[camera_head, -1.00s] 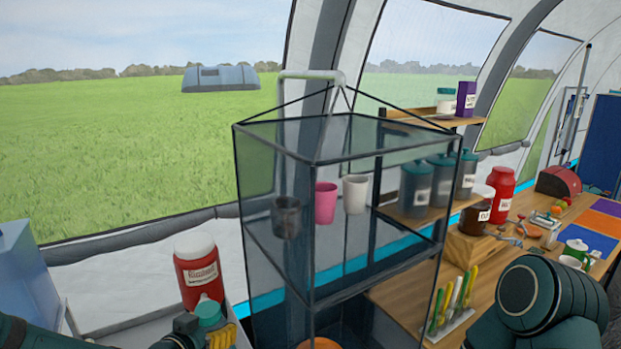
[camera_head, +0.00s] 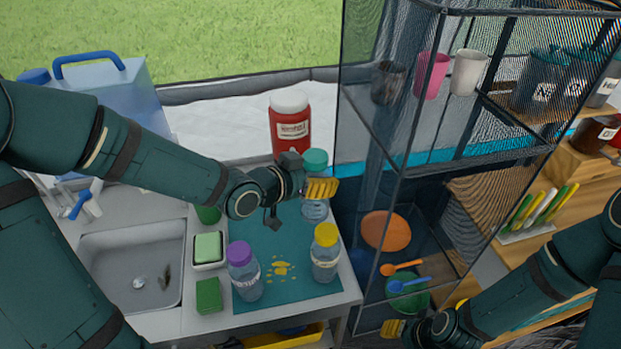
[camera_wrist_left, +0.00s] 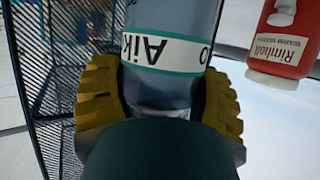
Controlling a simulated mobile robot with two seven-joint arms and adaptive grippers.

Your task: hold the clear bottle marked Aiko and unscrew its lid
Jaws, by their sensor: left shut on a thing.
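The clear bottle marked Aiko (camera_head: 314,210) is at the back right of the teal mat, upright, with its teal lid (camera_head: 315,161) on top. My left gripper (camera_head: 320,188) comes in from the left and is shut on this bottle below the lid. In the left wrist view the yellow fingers (camera_wrist_left: 160,105) press on both sides of the bottle, and its label (camera_wrist_left: 165,50) reads Aiko. I cannot tell whether the bottle's base touches the mat. My right gripper (camera_head: 395,328) is low at the bottom edge, away from the bottle; its jaws are too small to judge.
A red jar (camera_head: 290,128) stands just behind the bottle. A yellow-lidded bottle (camera_head: 325,255) and a purple-lidded bottle (camera_head: 243,272) stand on the mat (camera_head: 285,295). A mesh shelf (camera_head: 395,205) rises close on the right; a sink (camera_head: 135,270) is on the left.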

